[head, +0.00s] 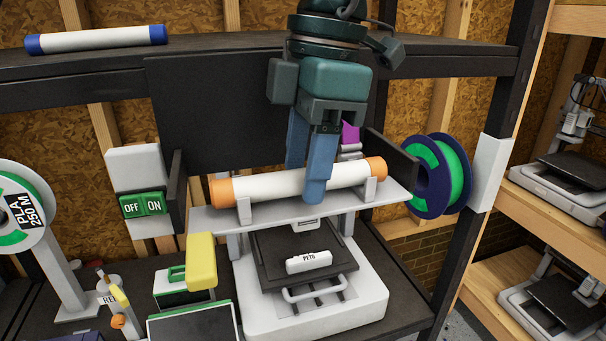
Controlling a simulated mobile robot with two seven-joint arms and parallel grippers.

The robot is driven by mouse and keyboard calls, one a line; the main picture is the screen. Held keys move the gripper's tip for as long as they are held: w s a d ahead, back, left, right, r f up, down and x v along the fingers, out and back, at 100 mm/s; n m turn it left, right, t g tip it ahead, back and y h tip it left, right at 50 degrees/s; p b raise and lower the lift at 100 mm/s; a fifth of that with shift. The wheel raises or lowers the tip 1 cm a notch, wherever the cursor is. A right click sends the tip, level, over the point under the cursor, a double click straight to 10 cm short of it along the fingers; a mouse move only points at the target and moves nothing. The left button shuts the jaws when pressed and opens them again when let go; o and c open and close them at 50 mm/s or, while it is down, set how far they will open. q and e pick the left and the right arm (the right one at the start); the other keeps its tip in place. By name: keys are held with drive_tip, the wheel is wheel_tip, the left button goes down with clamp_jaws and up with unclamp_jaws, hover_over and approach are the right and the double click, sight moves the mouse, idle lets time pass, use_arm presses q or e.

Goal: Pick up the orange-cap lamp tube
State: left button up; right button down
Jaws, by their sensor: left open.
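The orange-cap lamp tube (265,187) is white with an orange cap at each end. It lies across two upright supports on a grey shelf (215,221) above a white 3D printer. My left gripper (307,185) comes down from above at the tube's middle. Its blue fingers are open, one in front of the tube and one that appears to be behind it. The front finger hides a short piece of the tube. I cannot tell whether either finger touches it. My right gripper is not in view.
A blue-cap tube (97,39) lies on the dark upper shelf. The white printer (315,312) stands below, with a green spool (452,175) at right. An OFF/ON switch box (140,165) and yellow-and-green object (200,262) stand left. A dark panel (205,110) is behind the gripper.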

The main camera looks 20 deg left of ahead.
use_arm(q)
drive_tip(key=shift+f, duration=0.2)
drive_tip(key=c, duration=1.1)
drive_tip(key=shift+r, duration=0.1)
